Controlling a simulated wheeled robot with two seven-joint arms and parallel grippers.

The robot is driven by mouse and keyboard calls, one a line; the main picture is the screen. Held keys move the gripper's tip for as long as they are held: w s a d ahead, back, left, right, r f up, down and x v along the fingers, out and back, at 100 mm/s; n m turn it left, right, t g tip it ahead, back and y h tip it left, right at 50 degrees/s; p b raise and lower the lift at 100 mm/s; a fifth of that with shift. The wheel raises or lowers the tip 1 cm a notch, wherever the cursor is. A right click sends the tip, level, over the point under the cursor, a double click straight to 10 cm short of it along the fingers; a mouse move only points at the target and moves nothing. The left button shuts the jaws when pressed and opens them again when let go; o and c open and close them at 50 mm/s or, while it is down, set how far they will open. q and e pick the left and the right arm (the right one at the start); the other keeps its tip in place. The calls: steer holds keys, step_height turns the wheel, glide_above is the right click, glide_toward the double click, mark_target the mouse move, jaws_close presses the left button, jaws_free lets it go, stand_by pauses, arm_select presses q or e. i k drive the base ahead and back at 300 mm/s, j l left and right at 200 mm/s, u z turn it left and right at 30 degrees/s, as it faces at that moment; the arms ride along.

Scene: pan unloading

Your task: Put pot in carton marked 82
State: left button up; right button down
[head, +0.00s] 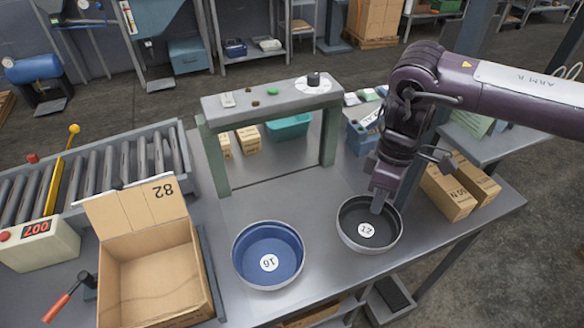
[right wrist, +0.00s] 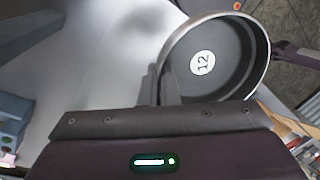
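The carton marked 82 (head: 141,245) stands open and empty at the lower left, with its numbered flap up at the back. A dark grey pot (head: 351,236) marked 12 is at the table's front right; it also shows in the right wrist view (right wrist: 236,77). A blue pot (head: 241,256) marked 16 stands between them. My right gripper (head: 378,207) points down at the dark pot's back rim. In the right wrist view its fingers (right wrist: 161,85) are close together with the pot's wall between them. I cannot tell whether the pot is lifted. My left gripper is out of view.
A grey gantry (head: 271,99) stands on the table (head: 312,262) behind the pots. Small brown boxes (head: 447,193) lie right of my right arm. A roller conveyor (head: 95,170) and a 007 display box (head: 38,242) are at the left. A red-handled lever (head: 64,302) stands left of the carton.

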mark_target(151, 293)
steer(key=l+u, duration=0.15)
steer(key=u, duration=1.65)
steer(key=k+j, duration=0.05)
